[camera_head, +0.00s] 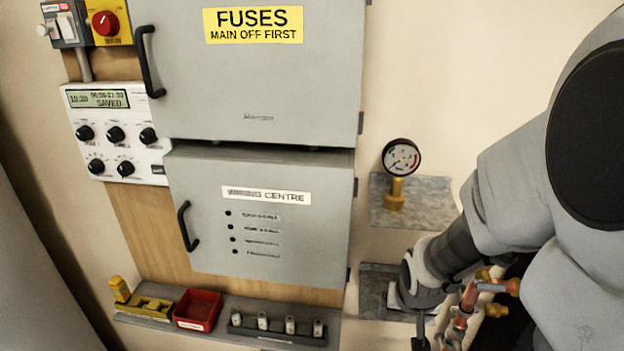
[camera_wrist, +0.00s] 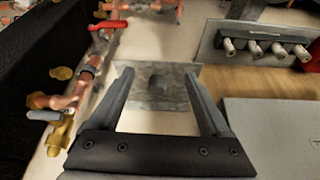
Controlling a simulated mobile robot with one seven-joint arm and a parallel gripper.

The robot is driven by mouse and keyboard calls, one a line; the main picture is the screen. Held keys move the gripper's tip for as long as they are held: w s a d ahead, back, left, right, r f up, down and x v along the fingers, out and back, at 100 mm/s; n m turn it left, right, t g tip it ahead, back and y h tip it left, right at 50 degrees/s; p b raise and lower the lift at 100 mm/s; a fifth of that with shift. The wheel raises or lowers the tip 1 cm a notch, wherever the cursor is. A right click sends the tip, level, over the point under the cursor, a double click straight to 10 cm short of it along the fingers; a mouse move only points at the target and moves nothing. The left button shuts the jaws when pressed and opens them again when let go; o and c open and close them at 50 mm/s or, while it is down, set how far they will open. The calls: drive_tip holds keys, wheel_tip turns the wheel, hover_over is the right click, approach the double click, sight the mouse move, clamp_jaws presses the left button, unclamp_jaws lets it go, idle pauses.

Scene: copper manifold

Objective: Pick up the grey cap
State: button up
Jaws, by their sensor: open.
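A small round grey shape, which looks like the grey cap (camera_wrist: 158,85), sits on a mottled grey plate (camera_wrist: 180,70) in the wrist view. It is close in colour to the plate, so its outline is faint. My gripper (camera_wrist: 159,75) is open, with one finger on each side of the cap in the picture. Nothing is between the fingers that they touch, and the height gap to the cap is hard to judge. In the head view the plate (camera_head: 373,292) shows partly behind my arm, and the cap is hidden there.
Copper pipework (camera_wrist: 72,100) with brass fittings and a red lever (camera_wrist: 108,25) runs close at the left in the wrist view. A grey cabinet (camera_wrist: 275,130) stands at the right. A gauge (camera_head: 401,158) stands on an upper plate. A red tray (camera_head: 198,310) and a fuse rack (camera_head: 277,334) sit lower left.

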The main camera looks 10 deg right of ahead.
drive_tip(key=w, duration=0.2)
drive_tip(key=w+d, duration=0.1)
drive_tip(key=w, duration=0.1)
drive_tip(key=w+d, duration=0.1)
drive_tip(key=w, duration=0.1)
drive_tip(key=shift+w+d, duration=0.15)
drive_tip(key=shift+w, duration=0.05)
drive_tip(key=shift+x, duration=2.65)
drive_tip(key=shift+w+r, duration=0.1)
drive_tip(key=shift+c, duration=0.2)
clamp_jaws()
drive_tip(key=shift+r, duration=0.15)
